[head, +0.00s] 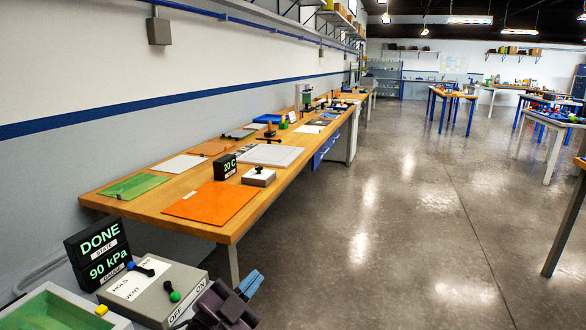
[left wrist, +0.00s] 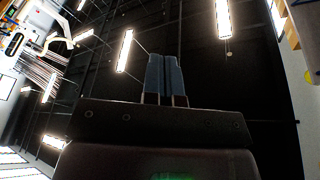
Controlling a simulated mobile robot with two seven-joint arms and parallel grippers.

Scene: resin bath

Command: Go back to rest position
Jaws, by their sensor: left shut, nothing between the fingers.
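My left gripper (head: 248,283) is at the bottom of the head view, just right of the grey control box (head: 165,290). Its blue fingers are together with nothing between them. In the left wrist view the shut fingers (left wrist: 168,80) point up toward the ceiling lights. The control box has a blue-knobbed lever by HOLD and VENT and a green-knobbed lever by ON and OFF. A black display (head: 98,252) behind it reads DONE and 90 kPa. My right gripper is not in view.
A grey-rimmed bath with a green inside (head: 55,312) is at the bottom left. A long wooden bench (head: 150,205) along the wall holds an orange mat (head: 211,200), a green mat (head: 134,186) and a 20 C display (head: 225,167). The floor to the right (head: 380,240) is clear.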

